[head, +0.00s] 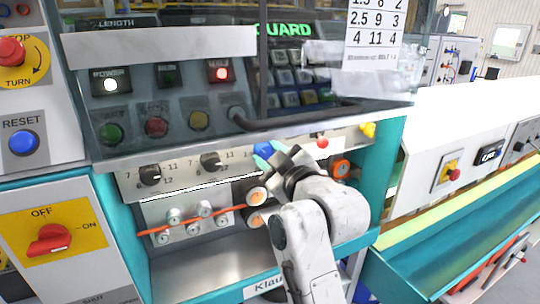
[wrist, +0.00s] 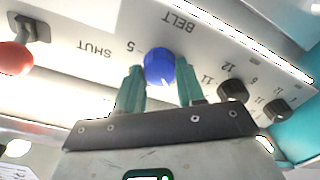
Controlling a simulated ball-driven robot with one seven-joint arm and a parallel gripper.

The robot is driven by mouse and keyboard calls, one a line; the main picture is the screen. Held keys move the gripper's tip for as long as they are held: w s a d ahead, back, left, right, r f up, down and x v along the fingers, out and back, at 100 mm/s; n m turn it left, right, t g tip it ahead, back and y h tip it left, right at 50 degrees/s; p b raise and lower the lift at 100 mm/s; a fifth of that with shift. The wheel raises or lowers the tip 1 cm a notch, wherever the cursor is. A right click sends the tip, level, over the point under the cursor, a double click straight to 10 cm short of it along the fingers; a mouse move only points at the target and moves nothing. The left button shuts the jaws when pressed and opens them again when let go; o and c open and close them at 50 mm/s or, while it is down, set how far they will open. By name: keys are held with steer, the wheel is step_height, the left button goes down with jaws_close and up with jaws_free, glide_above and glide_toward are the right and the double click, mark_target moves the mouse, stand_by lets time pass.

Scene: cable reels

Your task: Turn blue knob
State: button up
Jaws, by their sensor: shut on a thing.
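The blue knob (wrist: 159,66) sits on the light panel under the word BELT in the wrist view, where the picture is upside down. My gripper (wrist: 160,84) is shut on it, with one teal finger on each side. In the head view a part of the blue knob (head: 264,149) shows just above my gripper (head: 271,158), whose wrist and hand hide the panel around it. The knob's pointer and its setting cannot be made out.
Black knobs (head: 210,160) stand left of the blue knob on the same panel. A red ball lever (wrist: 15,58) is on its other side. A clear guard (head: 240,75) hangs above. An orange cable (head: 190,226) runs past rollers below.

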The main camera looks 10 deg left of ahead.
steer(key=m+p, duration=0.1)
steer(key=m, duration=0.4)
steer(key=m+p, duration=0.2)
steer(key=m, duration=0.3)
steer(key=shift+m, duration=0.3)
steer(key=m+p, duration=0.3)
steer(key=m, duration=0.2)
steer(key=shift+t, duration=0.3)
steer(key=shift+f+m+h+p, duration=0.1)
steer(key=shift+m+h+p, duration=0.2)
steer(key=shift+m+p, duration=1.25)
steer(key=shift+m+b, duration=0.5)
steer(key=shift+m, duration=0.15)
steer(key=o, duration=1)
steer(key=shift+o, duration=0.2)
